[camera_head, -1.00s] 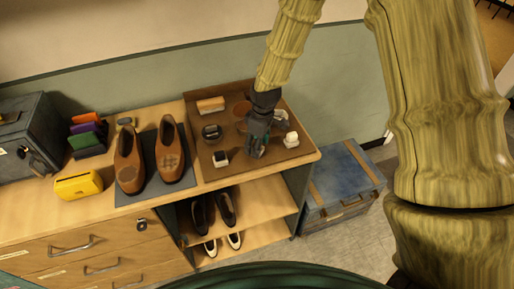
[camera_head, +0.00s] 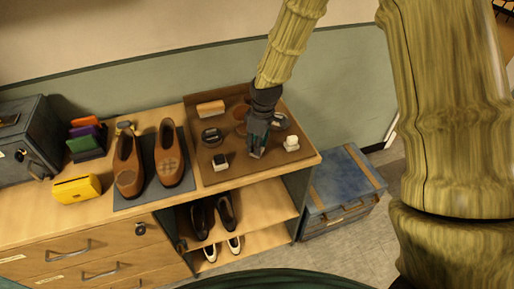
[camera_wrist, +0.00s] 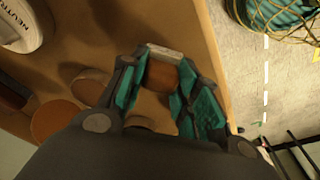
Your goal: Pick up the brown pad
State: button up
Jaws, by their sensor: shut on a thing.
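My gripper (camera_head: 256,153) reaches down over the front part of the brown tray (camera_head: 238,174) on the cabinet top. In the wrist view my gripper (camera_wrist: 162,82) has its teal-lined fingers closed around a brown pad (camera_wrist: 160,74). A pale strip (camera_wrist: 164,50) shows at the far side of the pad, between the fingertips. The fingers hide the pad in the head view. I cannot tell whether the pad still touches the tray.
Round brown discs (camera_wrist: 53,121) lie beside my gripper. The tray also holds a brush (camera_head: 210,109), dark round tins (camera_head: 211,135) and white-topped jars (camera_head: 291,143). Brown shoes (camera_head: 171,160) stand left of the tray. A blue trunk (camera_head: 343,183) stands on the floor at right.

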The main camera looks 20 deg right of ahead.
jog(key=shift+r+b, duration=0.4)
jog(key=shift+r, duration=0.45)
jog(key=s+d+r+b, duration=0.1)
jog(key=s+b, duration=0.3)
jog(key=s, duration=1.2)
jog(key=shift+d+r, duration=0.15)
jog(key=shift+r, duration=0.1)
jog(key=o, duration=0.4)
jog(key=c, duration=0.3)
